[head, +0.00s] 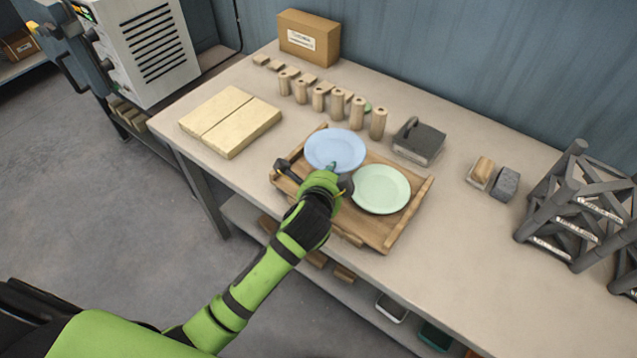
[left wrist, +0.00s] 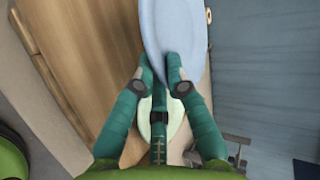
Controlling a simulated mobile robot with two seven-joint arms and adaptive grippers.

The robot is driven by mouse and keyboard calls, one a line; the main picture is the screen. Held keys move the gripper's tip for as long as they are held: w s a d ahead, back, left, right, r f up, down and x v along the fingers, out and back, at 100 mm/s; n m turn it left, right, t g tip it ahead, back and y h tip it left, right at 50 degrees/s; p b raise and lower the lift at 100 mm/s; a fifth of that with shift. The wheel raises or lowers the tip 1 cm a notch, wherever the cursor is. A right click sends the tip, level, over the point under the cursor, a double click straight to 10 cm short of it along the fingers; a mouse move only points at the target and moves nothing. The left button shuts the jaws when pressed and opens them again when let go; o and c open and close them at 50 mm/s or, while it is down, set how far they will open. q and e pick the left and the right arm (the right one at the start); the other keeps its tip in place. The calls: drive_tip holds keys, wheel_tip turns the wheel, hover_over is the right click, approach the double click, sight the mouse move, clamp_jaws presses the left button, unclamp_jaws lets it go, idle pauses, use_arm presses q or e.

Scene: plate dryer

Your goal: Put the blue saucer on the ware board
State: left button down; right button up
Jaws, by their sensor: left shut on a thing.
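The blue saucer (head: 336,146) shows at the far left part of a wooden tray (head: 408,222) in the head view. My left gripper (head: 332,171) is shut on its near rim. In the left wrist view the fingers (left wrist: 160,66) pinch the edge of the blue saucer (left wrist: 188,22). I cannot tell whether the saucer touches the tray. Two pale boards (head: 213,112) lie side by side on the table to the left; I cannot tell which wooden piece is the ware board. My right gripper is not in view.
A pale green saucer (head: 382,190) lies on the tray, right of my left gripper. Several wooden cylinders (head: 320,97) stand behind the tray. A dark grey block with a handle (head: 419,142) and a grey rack (head: 577,215) are to the right. Bare table separates boards and tray.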

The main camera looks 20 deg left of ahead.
use_arm(q)
drive_tip(key=a, duration=0.1)
drive_tip(key=a+f, duration=0.2)
drive_tip(key=shift+s+a, duration=0.2)
drive_tip(key=shift+s, duration=0.1)
drive_tip(key=shift+f+p, duration=0.35)
drive_tip(key=shift+f, duration=1.65)
drive_tip(key=shift+f, duration=0.1)
drive_tip(key=c, duration=1.6)
unclamp_jaws()
drive_tip(key=shift+o, duration=0.2)
drive_tip(key=shift+s, duration=0.1)
